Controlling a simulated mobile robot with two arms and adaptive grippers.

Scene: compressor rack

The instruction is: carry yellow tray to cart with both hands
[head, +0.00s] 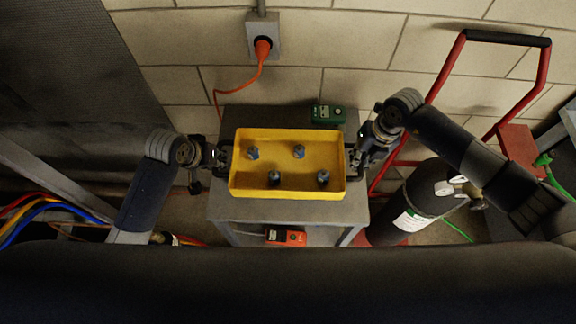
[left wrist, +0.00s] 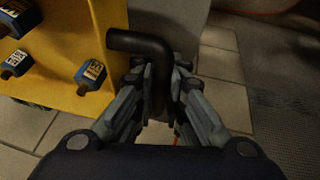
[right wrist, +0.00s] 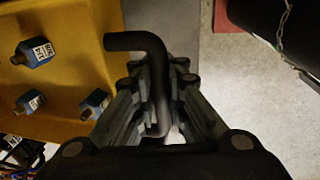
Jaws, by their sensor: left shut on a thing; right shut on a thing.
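The yellow tray (head: 288,193) is over a grey cart or stand (head: 230,208) in the middle of the head view; I cannot tell whether it touches the top. Several small blue-grey blocks with labels (head: 299,152) stand inside it. My left gripper (head: 224,158) is shut on the black handle at the tray's left end, seen in the left wrist view (left wrist: 140,43). My right gripper (head: 353,158) is shut on the black handle at the right end, seen in the right wrist view (right wrist: 140,42). The tray looks about level.
A green device (head: 328,114) lies behind the tray, and an orange device (head: 286,238) is on the lower shelf. A red hand truck (head: 446,70) with a dark cylinder (head: 420,195) stands at right. An orange cord hangs from a wall outlet (head: 263,35). Coloured hoses (head: 40,205) lie at left.

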